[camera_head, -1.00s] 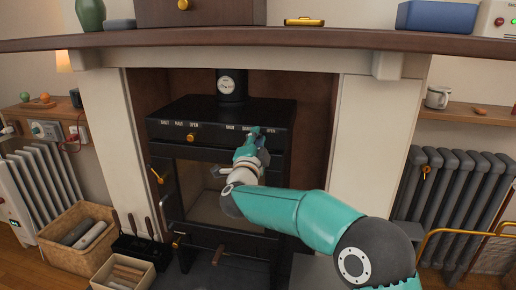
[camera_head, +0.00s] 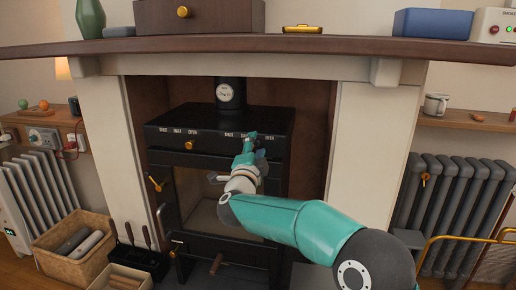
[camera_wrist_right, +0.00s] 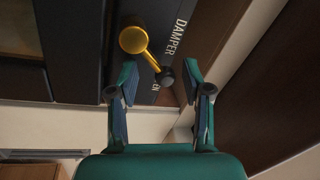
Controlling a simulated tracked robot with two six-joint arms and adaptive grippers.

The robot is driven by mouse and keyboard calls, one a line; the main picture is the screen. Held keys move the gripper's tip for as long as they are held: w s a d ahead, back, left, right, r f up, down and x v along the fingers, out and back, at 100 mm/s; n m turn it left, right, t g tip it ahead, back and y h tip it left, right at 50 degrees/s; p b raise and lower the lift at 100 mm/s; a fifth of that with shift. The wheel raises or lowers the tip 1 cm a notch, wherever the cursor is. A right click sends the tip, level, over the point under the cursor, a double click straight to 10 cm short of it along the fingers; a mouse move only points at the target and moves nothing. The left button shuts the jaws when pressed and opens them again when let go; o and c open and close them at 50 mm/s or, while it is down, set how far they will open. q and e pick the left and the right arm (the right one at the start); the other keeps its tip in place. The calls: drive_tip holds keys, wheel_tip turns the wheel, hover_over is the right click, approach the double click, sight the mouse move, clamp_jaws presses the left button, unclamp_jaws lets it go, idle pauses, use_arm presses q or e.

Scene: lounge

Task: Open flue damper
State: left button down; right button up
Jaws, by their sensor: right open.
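The black stove (camera_head: 165,135) stands in the fireplace, with SHUT, HALF and OPEN labels on its front panel. The flue damper lever shows in the right wrist view as a brass hub (camera_wrist_right: 133,40) and arm with a black ball end (camera_wrist_right: 165,77), beside the word DAMPER. My right gripper (camera_head: 248,145) is at the right part of the panel and covers much of this control in the head view. In the right wrist view the gripper (camera_wrist_right: 160,90) is open, its fingers apart, with the ball end between and just beyond the fingertips. Contact cannot be told. My left gripper is not in view.
The flue pipe with a gauge (camera_head: 226,93) rises behind. The mantel shelf (camera_head: 300,44) overhangs above. A basket (camera_head: 75,265) and tool stand (camera_head: 140,260) are at lower left; a radiator (camera_head: 445,200) is at right.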

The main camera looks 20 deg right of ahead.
drive_tip(key=shift+s, duration=0.1)
drive_tip(key=v, duration=1.2)
